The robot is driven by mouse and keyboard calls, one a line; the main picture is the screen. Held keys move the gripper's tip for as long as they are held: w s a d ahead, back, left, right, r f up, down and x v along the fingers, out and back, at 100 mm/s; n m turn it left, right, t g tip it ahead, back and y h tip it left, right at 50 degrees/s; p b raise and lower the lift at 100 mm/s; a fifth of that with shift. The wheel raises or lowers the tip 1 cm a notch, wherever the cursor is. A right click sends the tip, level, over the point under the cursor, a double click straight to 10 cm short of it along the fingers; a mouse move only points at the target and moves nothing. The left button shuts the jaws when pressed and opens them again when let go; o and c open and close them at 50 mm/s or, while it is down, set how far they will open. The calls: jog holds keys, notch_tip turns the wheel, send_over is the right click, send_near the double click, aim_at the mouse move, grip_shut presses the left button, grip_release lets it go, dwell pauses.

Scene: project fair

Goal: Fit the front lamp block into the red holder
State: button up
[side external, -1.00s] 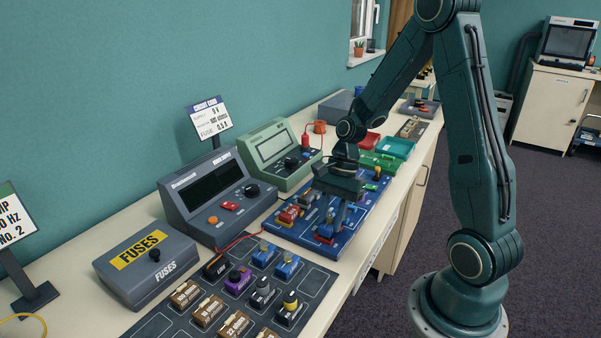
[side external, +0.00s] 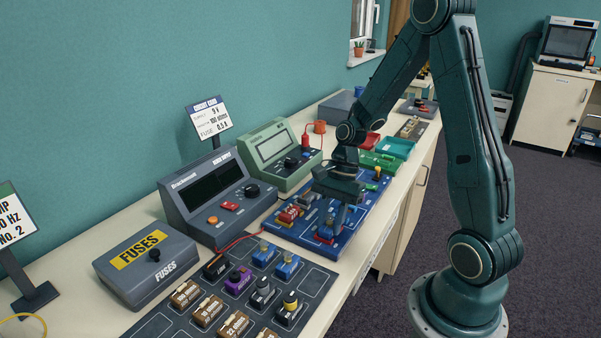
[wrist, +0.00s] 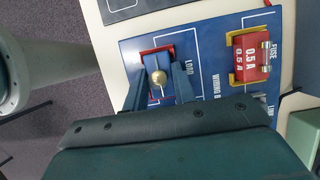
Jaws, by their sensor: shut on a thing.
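My gripper (wrist: 159,88) is shut on the front lamp block (wrist: 152,62), a blue block with a round brassy bulb on top. The block is upright between the two blue-grey fingers. The red holder (wrist: 143,52) shows as a red edge around the block's far side and corner, beside the word LOAD on the blue board. In the side view, my gripper (side external: 336,228) is low over the board's near end, with red of the holder showing under it. The fingers hide much of the block and holder, so I cannot tell whether the block is fully seated.
A red 0.5 A fuse block (wrist: 252,56) sits in a yellow holder beside the fingers on the blue board (wrist: 205,32). A dark tray (side external: 318,280) with several component blocks lies in front. A grey power supply (side external: 205,195) and a green meter (side external: 270,150) stand behind.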

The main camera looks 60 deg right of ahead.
jog(key=o, duration=1.5)
jog(key=shift+o, duration=0.2)
jog(key=shift+r, duration=0.1)
jog(key=shift+r, duration=3.85)
